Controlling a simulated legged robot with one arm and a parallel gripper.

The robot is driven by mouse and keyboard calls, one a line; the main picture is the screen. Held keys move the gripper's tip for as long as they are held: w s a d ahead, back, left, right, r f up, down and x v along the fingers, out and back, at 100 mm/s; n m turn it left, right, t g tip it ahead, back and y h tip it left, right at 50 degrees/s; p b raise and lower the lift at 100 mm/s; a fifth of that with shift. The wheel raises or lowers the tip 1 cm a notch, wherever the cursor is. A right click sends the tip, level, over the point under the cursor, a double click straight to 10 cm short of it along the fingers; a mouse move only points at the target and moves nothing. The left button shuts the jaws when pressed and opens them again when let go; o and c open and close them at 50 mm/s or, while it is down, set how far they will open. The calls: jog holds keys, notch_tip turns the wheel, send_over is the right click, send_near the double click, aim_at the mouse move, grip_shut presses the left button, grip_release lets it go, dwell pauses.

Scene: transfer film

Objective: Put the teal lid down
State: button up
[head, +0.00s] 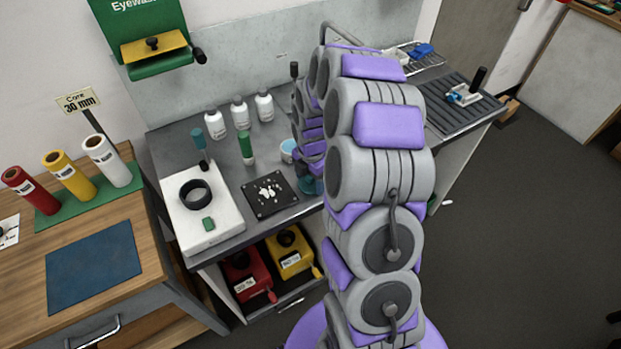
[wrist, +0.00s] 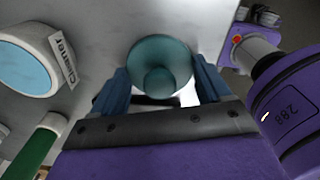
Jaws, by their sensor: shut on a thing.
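The teal lid (wrist: 146,60) is round with a knob and sits between the two blue fingers of my gripper (wrist: 160,82) in the wrist view. My gripper is shut on it, apparently by the knob. The white Cleaner jar (wrist: 52,47) stands to the left of the lid, with its pale blue inside showing and no lid on it. In the head view the jar (head: 287,150) stands on the grey bench, just left of my arm, which partly hides it. I cannot tell how far the lid is above the bench.
A green tube (head: 246,148) stands left of the jar and several white bottles (head: 240,111) stand behind. A black plate (head: 269,195) with white bits lies in front. A white device with a black ring (head: 195,193) is further left. A ribbed drainboard (head: 462,112) is at right.

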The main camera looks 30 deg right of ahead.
jog(key=shift+d+f, duration=0.1)
jog(key=shift+d, duration=0.2)
jog(key=o, duration=0.7)
jog(key=shift+d, duration=0.25)
jog(key=shift+o, duration=1.4)
jog(key=shift+d, duration=0.3)
jog(key=shift+a, duration=0.5)
jog(key=shift+a+r, duration=0.1)
jog(key=shift+r, duration=0.2)
jog(key=r, duration=0.3)
jog(key=r+p, duration=0.1)
jog(key=r, duration=0.2)
jog(key=d+r+p, duration=0.1)
jog(key=r, duration=0.3)
jog(key=shift+r, duration=0.1)
jog(key=s+a+r+m, duration=0.9)
jog(key=s+a+r, duration=0.15)
jog(key=s, duration=0.35)
jog(key=s+a+m+g, duration=0.1)
jog(key=s+a+m, duration=0.1)
jog(key=s+m, duration=0.4)
jog(key=s+a+r+m, duration=0.1)
jog(key=s+m, duration=0.5)
jog(key=s, duration=0.6)
jog(key=shift+a+r+g, duration=0.3)
jog(key=shift+a+g, duration=0.1)
jog(key=shift+a, duration=0.2)
jog(key=shift+s, duration=0.1)
